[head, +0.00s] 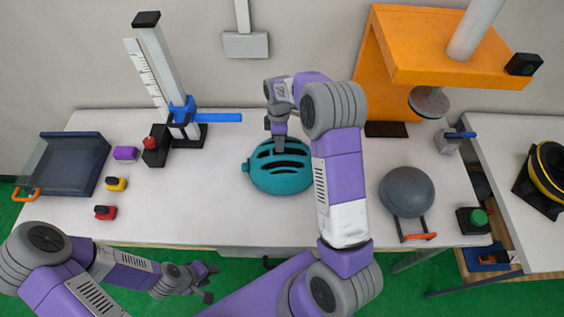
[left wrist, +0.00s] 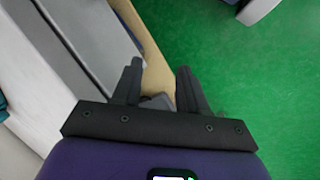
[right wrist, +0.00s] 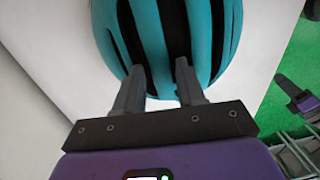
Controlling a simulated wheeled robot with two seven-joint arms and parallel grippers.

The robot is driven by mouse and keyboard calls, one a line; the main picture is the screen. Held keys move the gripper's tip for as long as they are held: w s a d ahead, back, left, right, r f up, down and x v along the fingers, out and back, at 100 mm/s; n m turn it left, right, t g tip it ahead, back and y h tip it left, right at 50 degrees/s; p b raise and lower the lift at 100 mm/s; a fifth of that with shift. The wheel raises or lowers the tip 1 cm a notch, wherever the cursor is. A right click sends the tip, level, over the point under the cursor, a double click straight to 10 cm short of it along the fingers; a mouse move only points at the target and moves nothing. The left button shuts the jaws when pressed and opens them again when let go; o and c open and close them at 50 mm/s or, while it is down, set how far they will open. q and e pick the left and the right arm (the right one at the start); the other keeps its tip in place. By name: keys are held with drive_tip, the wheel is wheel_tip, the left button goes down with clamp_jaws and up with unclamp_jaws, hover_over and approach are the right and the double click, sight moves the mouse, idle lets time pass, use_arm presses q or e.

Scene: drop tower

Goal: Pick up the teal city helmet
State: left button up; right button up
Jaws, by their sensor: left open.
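The teal city helmet (head: 283,178) rests dome up on the white workbench, near its middle, with dark vents between its teal ribs. My right gripper (head: 279,142) is at the top back of the helmet in the head view. In the right wrist view, its two fingers (right wrist: 160,72) stand apart in front of the helmet (right wrist: 205,35), their tips overlapping its lower edge. Contact cannot be told. My left gripper (head: 212,282) is open and empty in front of the bench, away from the helmet; its spread fingers also show in the left wrist view (left wrist: 158,72).
A grey dome (head: 407,192) on a stand is right of my right arm. An orange press frame (head: 440,60) stands behind it. A blue-clamped gauge post (head: 180,105), small coloured blocks (head: 116,184) and a dark tray (head: 70,165) are left. Bench around the helmet's left is clear.

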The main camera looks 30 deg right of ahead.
drive_tip(key=shift+s+f, duration=0.1)
drive_tip(key=shift+f, duration=0.3)
drive_tip(key=shift+c, duration=0.5)
clamp_jaws()
drive_tip(key=shift+r, duration=0.1)
